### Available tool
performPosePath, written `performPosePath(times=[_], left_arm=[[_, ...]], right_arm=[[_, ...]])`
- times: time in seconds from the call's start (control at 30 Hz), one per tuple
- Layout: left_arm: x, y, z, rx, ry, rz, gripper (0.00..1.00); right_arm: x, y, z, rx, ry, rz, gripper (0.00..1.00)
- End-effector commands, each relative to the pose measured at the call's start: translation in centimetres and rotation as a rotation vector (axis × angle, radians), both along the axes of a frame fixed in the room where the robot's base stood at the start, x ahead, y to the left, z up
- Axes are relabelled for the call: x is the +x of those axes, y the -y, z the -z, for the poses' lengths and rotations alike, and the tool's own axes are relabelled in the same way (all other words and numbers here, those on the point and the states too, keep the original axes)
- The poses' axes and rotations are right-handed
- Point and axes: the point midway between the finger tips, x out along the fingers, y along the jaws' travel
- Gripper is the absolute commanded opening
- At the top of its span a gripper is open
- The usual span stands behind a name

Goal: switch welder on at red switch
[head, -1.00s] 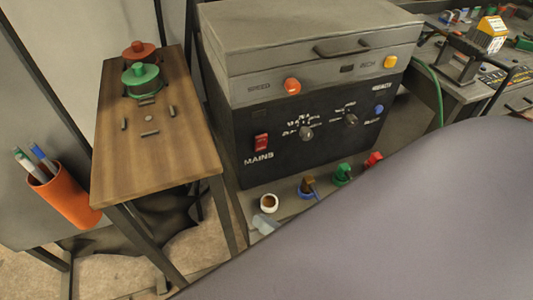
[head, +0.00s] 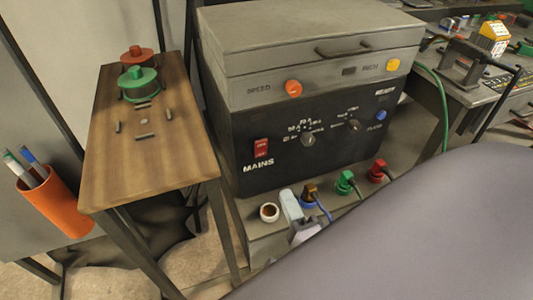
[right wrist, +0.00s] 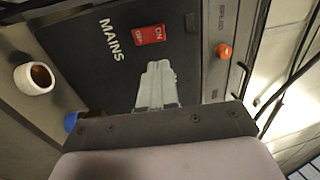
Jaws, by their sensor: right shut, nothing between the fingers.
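The welder (head: 310,100) is a dark box with a grey top, standing on a bench. Its red switch (head: 261,147) is on the lower left of the front panel, above the word MAINS. The switch also shows in the right wrist view (right wrist: 149,35), beyond my fingertips and apart from them. My right gripper (head: 289,198) is shut and empty, low in front of the panel, to the right of and below the switch. Its pale fingers lie together in the right wrist view (right wrist: 158,68). My left gripper is not in view.
A white cup (head: 269,212) and blue, green (head: 345,182) and red (head: 378,171) connectors stand in front of the welder, close to my right gripper. A wooden table (head: 150,165) with red and green spools is at left. My arm covers the lower right.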

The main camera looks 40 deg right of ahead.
Motion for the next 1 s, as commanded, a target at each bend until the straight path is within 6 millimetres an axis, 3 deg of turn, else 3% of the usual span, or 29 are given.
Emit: performPosePath(times=[0.6, 0.8, 1.0], left_arm=[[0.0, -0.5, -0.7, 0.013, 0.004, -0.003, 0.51], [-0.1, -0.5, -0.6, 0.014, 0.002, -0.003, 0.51], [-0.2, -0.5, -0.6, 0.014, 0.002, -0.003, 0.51]], right_arm=[[10.1, 2.4, -2.0, -0.001, 0.003, 0.0, 0.0], [12.1, 2.9, -2.3, -0.002, 0.0, -0.001, 0.0], [12.8, 3.1, -2.4, -0.001, 0.0, -0.001, 0.0]])
